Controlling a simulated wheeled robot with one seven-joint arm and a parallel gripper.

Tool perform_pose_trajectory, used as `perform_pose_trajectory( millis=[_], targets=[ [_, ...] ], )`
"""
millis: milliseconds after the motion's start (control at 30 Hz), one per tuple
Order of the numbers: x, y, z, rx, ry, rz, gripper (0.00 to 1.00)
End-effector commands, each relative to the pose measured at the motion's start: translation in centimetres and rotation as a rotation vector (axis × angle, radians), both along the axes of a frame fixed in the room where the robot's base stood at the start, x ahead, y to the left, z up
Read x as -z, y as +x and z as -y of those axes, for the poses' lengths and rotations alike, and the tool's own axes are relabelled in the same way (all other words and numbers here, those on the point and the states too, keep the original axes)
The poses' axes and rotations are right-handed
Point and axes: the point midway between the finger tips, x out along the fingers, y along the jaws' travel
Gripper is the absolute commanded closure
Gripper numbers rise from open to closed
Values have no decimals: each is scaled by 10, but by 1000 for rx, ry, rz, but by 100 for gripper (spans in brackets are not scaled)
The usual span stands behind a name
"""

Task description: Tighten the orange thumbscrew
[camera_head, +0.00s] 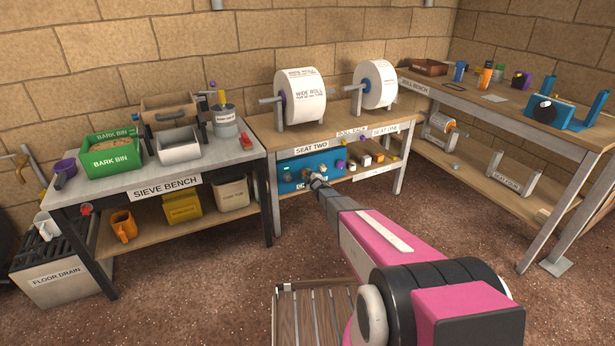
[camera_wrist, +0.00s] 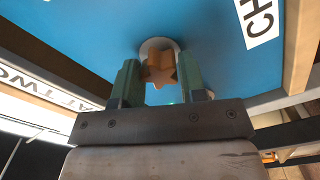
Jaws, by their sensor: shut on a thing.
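The orange thumbscrew (camera_wrist: 160,66) is a star-shaped knob on a pale round seat in the blue panel (camera_wrist: 105,35), at the middle of the wrist view. My gripper (camera_wrist: 163,78) has its two green fingers on either side of the knob and is shut on it. In the head view my arm reaches down to the blue panel (camera_head: 290,167) under the middle bench. My gripper (camera_head: 312,180) is small there and largely covers the thumbscrew. A white label with "CH" showing is on the panel to the right in the wrist view.
The panel sits below the bench top marked SEAT TWO (camera_head: 311,147), near a bench leg (camera_head: 273,195).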

Motion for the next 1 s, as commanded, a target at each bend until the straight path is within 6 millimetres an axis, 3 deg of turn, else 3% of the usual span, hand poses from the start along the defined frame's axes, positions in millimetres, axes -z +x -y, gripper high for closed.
perform_pose_trajectory(
  millis=[900, 1000],
  targets=[
    [0, -1, 0, 0, 988, -389, 86],
    [0, -1, 0, 0, 1021, -401, 86]
  ],
)
